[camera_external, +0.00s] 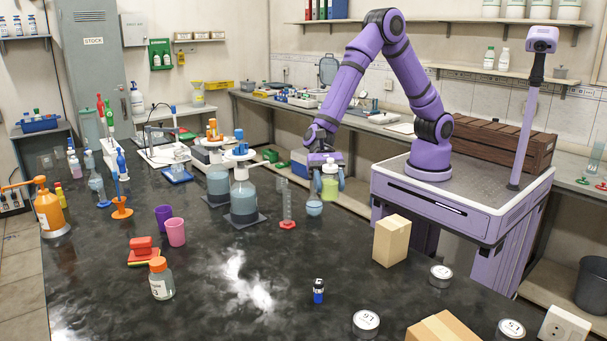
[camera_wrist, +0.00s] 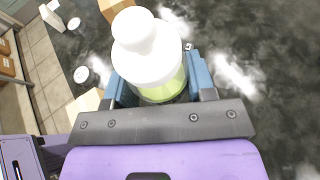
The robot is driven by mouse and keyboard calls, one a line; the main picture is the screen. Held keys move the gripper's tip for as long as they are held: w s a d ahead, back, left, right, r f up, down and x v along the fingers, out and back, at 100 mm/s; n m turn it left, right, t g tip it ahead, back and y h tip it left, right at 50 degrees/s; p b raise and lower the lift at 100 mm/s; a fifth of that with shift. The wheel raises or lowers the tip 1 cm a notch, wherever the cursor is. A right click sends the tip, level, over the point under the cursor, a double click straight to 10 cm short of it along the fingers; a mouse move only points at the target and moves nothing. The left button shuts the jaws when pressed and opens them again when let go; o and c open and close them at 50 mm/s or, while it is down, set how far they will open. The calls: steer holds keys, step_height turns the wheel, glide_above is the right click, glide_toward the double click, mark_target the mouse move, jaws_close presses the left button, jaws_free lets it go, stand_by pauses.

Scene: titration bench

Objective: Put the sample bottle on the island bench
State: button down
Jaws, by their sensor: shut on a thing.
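The sample bottle (camera_external: 330,186), white-capped with yellow-green liquid, is held near the far edge of the black island bench (camera_external: 225,320). My gripper (camera_external: 328,176) reaches down from above and is shut on it. In the wrist view the bottle's white cap and shoulder (camera_wrist: 148,50) face the camera, between the two blue-grey fingers of my gripper (camera_wrist: 158,85). Black bench top (camera_wrist: 270,60) shows beyond it. The bottle's base is hidden in the wrist view, and I cannot tell its exact height over the bench.
A round blue flask (camera_external: 314,207) and a red-based cylinder (camera_external: 287,213) stand close to the bottle's left. Large stirred bottles (camera_external: 243,200) are further left. A cardboard box (camera_external: 391,241) and tins (camera_external: 366,322) stand at the right. The bench's front middle has free room around a small blue vial (camera_external: 318,291).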

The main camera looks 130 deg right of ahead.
steer(key=s+a+n+g+y, duration=0.1)
steer(key=s+a+n+g, duration=0.15)
steer(key=a, duration=0.85)
steer(key=shift+w+a+f, duration=0.1)
steer(key=shift+a+f, duration=0.05)
steer(key=shift+f, duration=5.1)
steer(key=shift+w+a+f, duration=0.1)
steer(key=shift+a+f, duration=0.05)
steer(key=shift+f, duration=5.05)
steer(key=shift+f, duration=0.1)
steer(key=shift+c, duration=2.3)
jaws_free()
steer(key=v, duration=1.2)
steer(key=shift+w+d, duration=0.1)
